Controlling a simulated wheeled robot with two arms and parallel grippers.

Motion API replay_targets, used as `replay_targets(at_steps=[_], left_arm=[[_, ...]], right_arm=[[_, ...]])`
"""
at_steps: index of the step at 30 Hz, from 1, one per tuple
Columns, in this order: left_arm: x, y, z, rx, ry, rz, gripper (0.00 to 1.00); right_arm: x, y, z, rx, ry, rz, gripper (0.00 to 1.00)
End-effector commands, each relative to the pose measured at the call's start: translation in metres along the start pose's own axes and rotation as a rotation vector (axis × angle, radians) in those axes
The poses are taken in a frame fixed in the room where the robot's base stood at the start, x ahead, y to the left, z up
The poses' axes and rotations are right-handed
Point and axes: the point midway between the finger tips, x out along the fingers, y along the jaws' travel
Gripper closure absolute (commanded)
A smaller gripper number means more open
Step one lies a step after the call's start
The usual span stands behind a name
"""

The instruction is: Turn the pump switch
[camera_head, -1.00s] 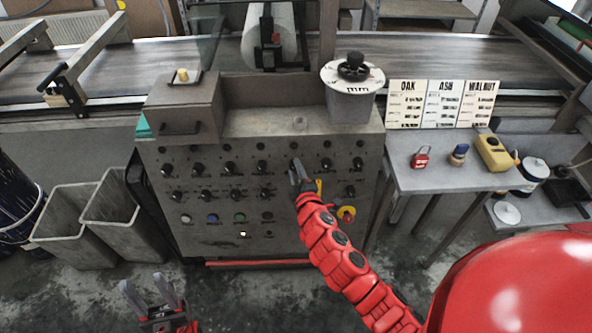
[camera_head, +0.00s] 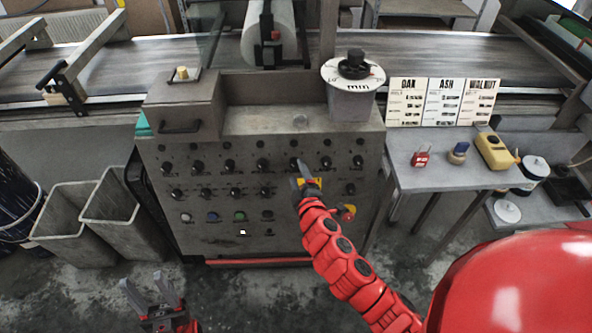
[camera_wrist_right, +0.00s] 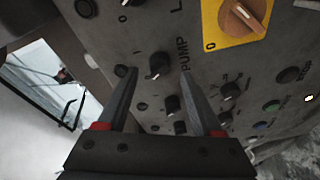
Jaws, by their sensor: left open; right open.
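The pump switch (camera_wrist_right: 160,65) is a black knob with a pale mark, beside the printed word PUMP in the right wrist view. It sits on the grey control panel (camera_head: 215,215). My right gripper (camera_wrist_right: 158,88) is open, with a finger on either side of the knob in that view. I cannot tell whether they touch it. In the head view my right gripper (camera_head: 301,172) is at the panel's upper row of knobs and partly hides that area. My left gripper (camera_head: 146,284) is open and empty, low in front of the panel.
A yellow plate with an orange rotary switch (camera_wrist_right: 240,18) lies close to my right gripper. Several other black knobs surround it, with coloured buttons (camera_head: 212,217) below. A side table (camera_head: 450,177) with a red padlock (camera_head: 420,159) stands right; grey bins (camera_head: 75,235) stand left.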

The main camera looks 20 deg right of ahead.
Motion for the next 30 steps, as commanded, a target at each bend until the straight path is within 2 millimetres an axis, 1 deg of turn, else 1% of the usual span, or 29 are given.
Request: replay_targets(at_steps=[1, 11, 12, 16, 18, 21, 25, 30], left_arm=[[-0.002, 0.0, 0.0, 0.0, 0.0, 0.0, 0.5], [-0.007, 0.0, 0.001, 0.0, 0.0, 0.0, 0.5], [-0.006, 0.0, 0.001, 0.0, 0.0, 0.0, 0.5], [-0.002, 0.0, 0.0, 0.0, 0.0, 0.0, 0.5], [0.009, 0.0, -0.002, 0.0, 0.0, 0.0, 0.5], [0.013, -0.001, -0.002, 0.0, 0.0, 0.0, 0.5], [0.015, -0.001, -0.003, 0.0, 0.0, 0.0, 0.5], [0.015, -0.001, -0.003, 0.0, 0.0, 0.0, 0.5]], right_arm=[[-0.011, -0.002, 0.001, -0.001, 0.001, -0.002, 0.33], [-0.089, -0.002, 0.001, 0.001, 0.001, -0.001, 0.33], [-0.099, -0.001, 0.0, 0.002, 0.002, -0.003, 0.33], [-0.125, -0.001, 0.0, 0.003, -0.001, -0.004, 0.33], [-0.134, 0.002, -0.002, 0.006, -0.001, -0.005, 0.33], [-0.142, 0.001, -0.002, 0.005, 0.001, -0.004, 0.33], [-0.148, 0.0, -0.001, 0.003, 0.002, -0.003, 0.33], [-0.149, -0.001, 0.0, 0.001, 0.002, -0.001, 0.33]])
